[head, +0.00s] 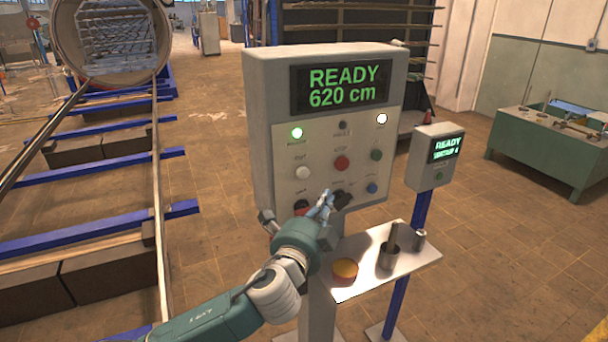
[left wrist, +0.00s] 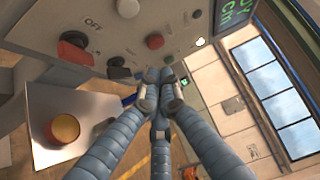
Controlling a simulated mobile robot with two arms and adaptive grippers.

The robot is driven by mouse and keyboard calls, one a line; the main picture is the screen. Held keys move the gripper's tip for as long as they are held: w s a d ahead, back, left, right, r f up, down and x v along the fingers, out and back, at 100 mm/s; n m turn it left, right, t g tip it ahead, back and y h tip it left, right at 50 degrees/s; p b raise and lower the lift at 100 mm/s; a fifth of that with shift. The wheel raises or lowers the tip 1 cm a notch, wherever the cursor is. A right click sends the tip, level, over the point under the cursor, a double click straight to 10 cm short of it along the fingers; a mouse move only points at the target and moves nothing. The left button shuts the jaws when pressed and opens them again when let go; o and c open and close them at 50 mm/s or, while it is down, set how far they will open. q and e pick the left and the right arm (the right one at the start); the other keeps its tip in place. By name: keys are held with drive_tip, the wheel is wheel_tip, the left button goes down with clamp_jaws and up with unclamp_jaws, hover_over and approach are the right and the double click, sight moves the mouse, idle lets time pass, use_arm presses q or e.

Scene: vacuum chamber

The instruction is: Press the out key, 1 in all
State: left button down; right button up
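The control panel (head: 258,130) is a grey box whose screen (head: 342,86) reads "READY 620 cm". Its face has several round keys with small labels. A white key (head: 303,172) in the left column has a blurred label above it that may read OUT; a white key (left wrist: 128,8) also shows at the top of the left wrist view. The red key (head: 341,163) is in the middle. My left gripper (head: 326,203) is in front of the panel's lower part, below the red key. Its fingers (left wrist: 165,82) are together and empty; I cannot tell whether they touch the panel.
A shelf (head: 375,284) below the panel holds an orange-topped round button (head: 345,270) and metal cylinders (head: 388,258). A smaller box (head: 432,170) with a screen stands to the right on a blue post. Rails and a large tube (head: 60,35) are on the left.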

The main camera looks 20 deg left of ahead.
sight(303, 173)
use_arm(q)
drive_tip(key=shift+r, duration=0.15)
drive_tip(key=w+a+b, duration=0.1)
drive_tip(key=w+a, duration=0.4)
drive_tip(key=a, duration=0.1)
drive_tip(key=shift+w+a, duration=0.35)
idle(0.3)
idle(1.3)
drive_tip(key=shift+w+a, duration=0.25)
drive_tip(key=shift+a, duration=0.05)
